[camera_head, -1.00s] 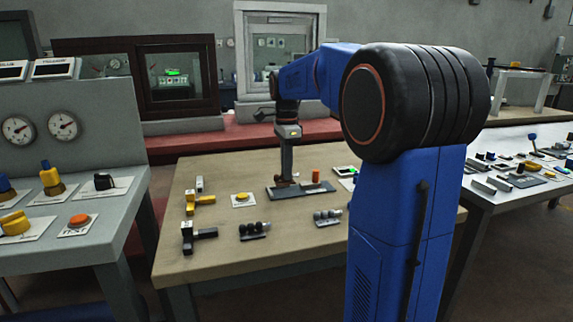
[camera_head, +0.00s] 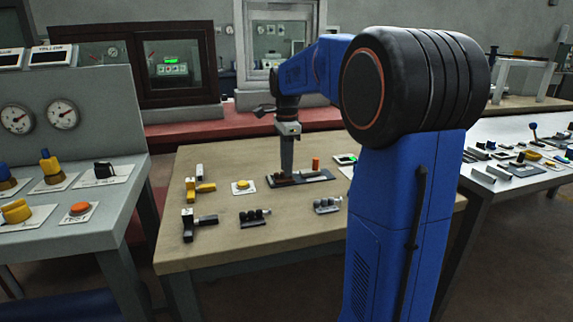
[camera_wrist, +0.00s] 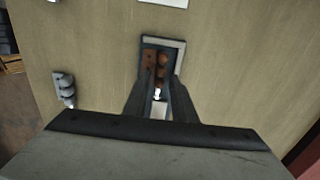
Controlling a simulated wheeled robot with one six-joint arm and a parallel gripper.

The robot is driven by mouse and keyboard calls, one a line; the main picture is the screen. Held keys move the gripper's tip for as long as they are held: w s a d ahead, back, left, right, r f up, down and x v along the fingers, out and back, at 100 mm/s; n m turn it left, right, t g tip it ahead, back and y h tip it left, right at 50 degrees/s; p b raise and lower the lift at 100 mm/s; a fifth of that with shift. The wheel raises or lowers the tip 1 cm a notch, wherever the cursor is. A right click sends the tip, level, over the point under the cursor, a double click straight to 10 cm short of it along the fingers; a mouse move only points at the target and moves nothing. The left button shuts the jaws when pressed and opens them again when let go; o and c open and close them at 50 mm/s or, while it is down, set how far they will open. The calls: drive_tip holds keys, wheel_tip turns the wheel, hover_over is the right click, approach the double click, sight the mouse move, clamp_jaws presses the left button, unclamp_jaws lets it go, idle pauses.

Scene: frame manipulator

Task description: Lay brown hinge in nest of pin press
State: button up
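The pin press (camera_head: 318,176) is a dark flat base on the table with an orange upright post (camera_head: 316,163) near its middle. The brown hinge (camera_head: 279,178) is at the left end of the press base. In the wrist view the brown hinge (camera_wrist: 150,60) shows rounded knuckles inside the dark-walled frame of the nest (camera_wrist: 178,48). My gripper (camera_head: 286,173) points straight down there. In the wrist view my gripper's fingers (camera_wrist: 160,82) stand close on both sides of the hinge and appear closed on it. They hide part of the hinge, so full seating cannot be told.
A yellow button (camera_head: 242,185), yellow part (camera_head: 200,188), black part (camera_head: 198,224), dark hinge (camera_head: 254,217) and grey hinge (camera_head: 327,205) lie on the table. A control console (camera_head: 70,150) stands left.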

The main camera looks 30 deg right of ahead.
drive_tip(key=shift+o, duration=0.7)
wheel_tip(320, 180, up, 17)
drive_tip(key=shift+r, duration=0.2)
